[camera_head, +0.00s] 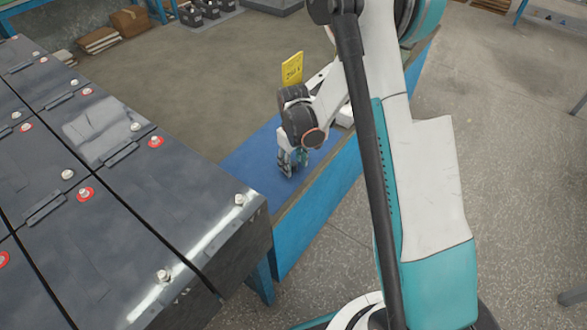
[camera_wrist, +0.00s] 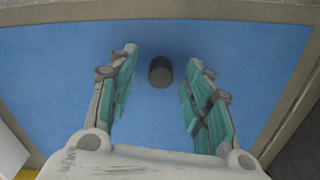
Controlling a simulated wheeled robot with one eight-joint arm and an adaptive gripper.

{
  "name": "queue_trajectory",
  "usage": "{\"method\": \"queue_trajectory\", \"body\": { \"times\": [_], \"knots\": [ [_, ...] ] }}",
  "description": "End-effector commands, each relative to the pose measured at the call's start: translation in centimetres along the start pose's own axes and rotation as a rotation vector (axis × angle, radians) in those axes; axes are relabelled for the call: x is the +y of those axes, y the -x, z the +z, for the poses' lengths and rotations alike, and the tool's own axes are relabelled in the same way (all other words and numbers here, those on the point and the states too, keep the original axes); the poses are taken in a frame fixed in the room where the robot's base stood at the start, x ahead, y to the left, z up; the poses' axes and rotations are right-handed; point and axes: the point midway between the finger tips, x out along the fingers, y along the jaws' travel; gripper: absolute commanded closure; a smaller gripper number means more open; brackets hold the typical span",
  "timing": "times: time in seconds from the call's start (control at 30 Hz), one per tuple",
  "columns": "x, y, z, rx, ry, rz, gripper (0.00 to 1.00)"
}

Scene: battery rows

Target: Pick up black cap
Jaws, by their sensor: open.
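The black cap (camera_wrist: 160,72) stands on the blue mat (camera_wrist: 60,75) in the wrist view, a small dark cylinder with a grey top. My gripper (camera_wrist: 158,75) is open, its two teal-padded fingers on either side of the cap and apart from it. The cap lies between the fingertips in this view; how high the fingers are above it I cannot tell. In the head view my gripper (camera_head: 292,165) points down over the blue mat (camera_head: 245,165) on the bench. The cap is not visible there.
Large dark batteries (camera_head: 110,205) with metal terminals and red rings fill the left of the head view. A yellow tag (camera_head: 292,69) stands behind my wrist. The blue bench (camera_head: 318,205) has a raised rim around the mat. Cardboard boxes (camera_head: 131,20) sit far back.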

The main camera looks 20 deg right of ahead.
Motion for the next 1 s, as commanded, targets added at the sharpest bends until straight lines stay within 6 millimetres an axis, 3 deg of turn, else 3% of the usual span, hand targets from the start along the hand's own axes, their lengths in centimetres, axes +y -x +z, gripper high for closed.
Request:
{"method": "queue_trajectory", "body": {
  "times": [0.13,0.2,0.33,0.77,1.0],
  "knots": [
    [0.0,0.1,0.0,0.0,0.0,0.0,0.54],
    [0.0,0.1,0.0,0.0,0.0,0.0,0.69],
    [0.0,0.1,0.0,0.0,0.0,0.0,0.89],
    [0.0,0.4,0.0,0.0,0.0,0.0,0.89],
    [0.0,2.8,0.0,0.0,0.0,0.0,0.89]
  ]
}}
